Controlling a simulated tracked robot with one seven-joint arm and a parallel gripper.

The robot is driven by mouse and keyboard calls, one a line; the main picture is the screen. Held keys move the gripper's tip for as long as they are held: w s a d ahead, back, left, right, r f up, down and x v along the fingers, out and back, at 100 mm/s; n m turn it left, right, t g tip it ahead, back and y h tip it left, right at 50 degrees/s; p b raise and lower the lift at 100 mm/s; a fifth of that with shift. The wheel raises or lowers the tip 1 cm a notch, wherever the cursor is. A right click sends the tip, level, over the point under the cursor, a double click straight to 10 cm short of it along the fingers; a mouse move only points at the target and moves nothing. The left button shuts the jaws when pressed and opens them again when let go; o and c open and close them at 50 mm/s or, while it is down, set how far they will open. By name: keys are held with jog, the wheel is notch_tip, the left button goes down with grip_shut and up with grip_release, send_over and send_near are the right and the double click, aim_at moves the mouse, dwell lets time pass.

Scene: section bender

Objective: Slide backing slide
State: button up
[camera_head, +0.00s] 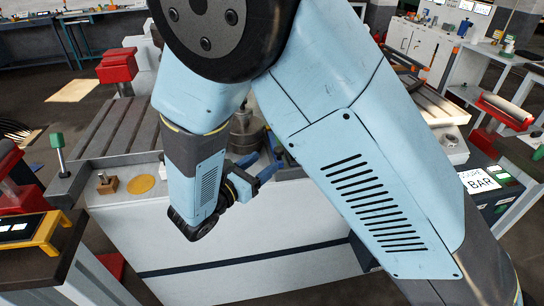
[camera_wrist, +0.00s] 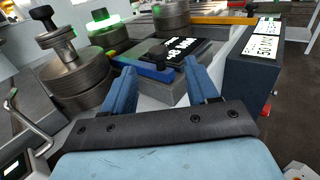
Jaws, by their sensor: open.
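My gripper (camera_wrist: 160,78) is open, with its two blue fingers apart and nothing clearly held between them. In the wrist view, a grey block with a dark knob (camera_wrist: 158,52) and a blue strip lies just beyond the fingertips; it seems to be the backing slide, though I cannot be sure. I cannot tell whether a fingertip touches it. A black plate with white lettering (camera_wrist: 184,48) lies behind it. In the head view my gripper (camera_head: 262,168) is at the front edge of the bender, and my arm hides most of the slide area.
Stacked steel rollers (camera_wrist: 78,72) stand left of the fingers in the wrist view; another has a green-lit ring (camera_wrist: 104,28). A dark box with white labels (camera_wrist: 257,62) stands at right. In the head view, a grooved bed (camera_head: 115,128) lies left of my arm.

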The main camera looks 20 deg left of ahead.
jog(key=v, duration=0.6)
dwell(0.4)
jog(key=w+d+r+m+g+h, duration=0.1)
jog(key=w+d+r+m+g, duration=0.3)
jog(key=d, duration=0.5)
jog(key=w+d+r+m+g, duration=0.2)
jog(key=d+r+m+g, duration=0.25)
jog(key=d, duration=0.35)
jog(key=w+d+r+m+g+h, duration=0.1)
jog(key=w+d+r+m+g, duration=0.25)
jog(key=d+m, duration=0.4)
jog(key=s+d+r+m+y, duration=0.3)
jog(key=d+m, duration=0.2)
jog(key=d, duration=0.1)
jog(key=s+d+r+m+y, duration=0.3)
jog(key=s+d+m, duration=0.1)
jog(key=d, duration=0.3)
jog(key=s+d+r+m+t+y, duration=0.1)
jog(key=s+d+r+m+y, duration=0.2)
jog(key=d+m, duration=0.3)
jog(key=shift+s+d+r, duration=0.45)
jog(key=shift+s+r, duration=0.1)
jog(key=shift+s, duration=0.2)
